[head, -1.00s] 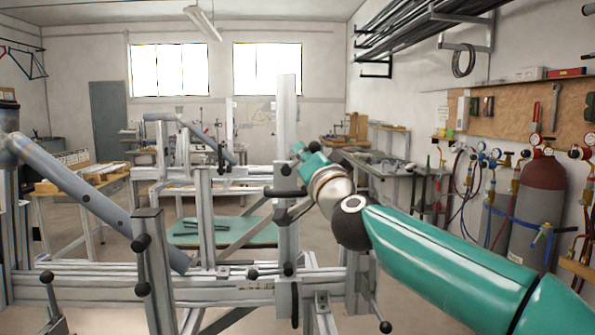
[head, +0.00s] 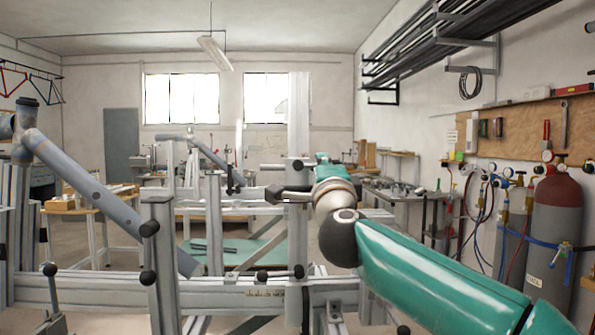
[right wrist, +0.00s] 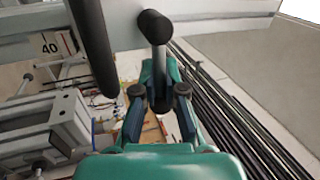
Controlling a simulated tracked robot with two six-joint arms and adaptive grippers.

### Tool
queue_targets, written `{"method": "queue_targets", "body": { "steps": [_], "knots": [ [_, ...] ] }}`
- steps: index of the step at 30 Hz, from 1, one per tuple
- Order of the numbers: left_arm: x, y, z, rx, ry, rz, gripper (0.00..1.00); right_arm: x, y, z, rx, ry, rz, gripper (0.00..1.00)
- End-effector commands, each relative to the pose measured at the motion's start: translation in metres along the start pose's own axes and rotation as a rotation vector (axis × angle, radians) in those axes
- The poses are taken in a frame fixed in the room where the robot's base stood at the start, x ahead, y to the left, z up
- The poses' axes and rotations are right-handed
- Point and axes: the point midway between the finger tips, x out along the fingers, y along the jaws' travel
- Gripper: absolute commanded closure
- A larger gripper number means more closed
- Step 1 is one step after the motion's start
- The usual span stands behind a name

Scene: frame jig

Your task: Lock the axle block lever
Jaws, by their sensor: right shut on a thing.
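The axle block lever (right wrist: 158,62) shows in the right wrist view as a grey stem with a black knob at its upper end. The hold on the lever cannot be seen there. My left gripper is out of view.
The grey jig beam (head: 100,290) crosses the foreground. Blue-grey frame tubes (head: 85,185) slope at the left. Another black handle (right wrist: 92,45) passes close to the gripper. Gas cylinders (head: 553,240) stand at the right, and a teal table (head: 235,253) lies behind the jig.

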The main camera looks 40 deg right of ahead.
Motion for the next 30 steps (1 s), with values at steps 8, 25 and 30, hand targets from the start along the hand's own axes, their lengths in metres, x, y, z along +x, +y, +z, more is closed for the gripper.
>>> {"method": "queue_targets", "body": {
  "steps": [8,25,30],
  "knots": [
    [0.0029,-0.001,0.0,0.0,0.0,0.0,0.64,-0.0025,0.0044,-0.0116,0.014,0.03,0.008,1.0],
    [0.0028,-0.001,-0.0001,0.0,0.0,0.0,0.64,-0.0025,0.0045,-0.0104,0.011,0.027,0.008,0.64],
    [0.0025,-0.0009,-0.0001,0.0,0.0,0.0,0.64,-0.0024,0.0038,-0.0089,0.011,0.023,0.006,0.64]
  ]
}}
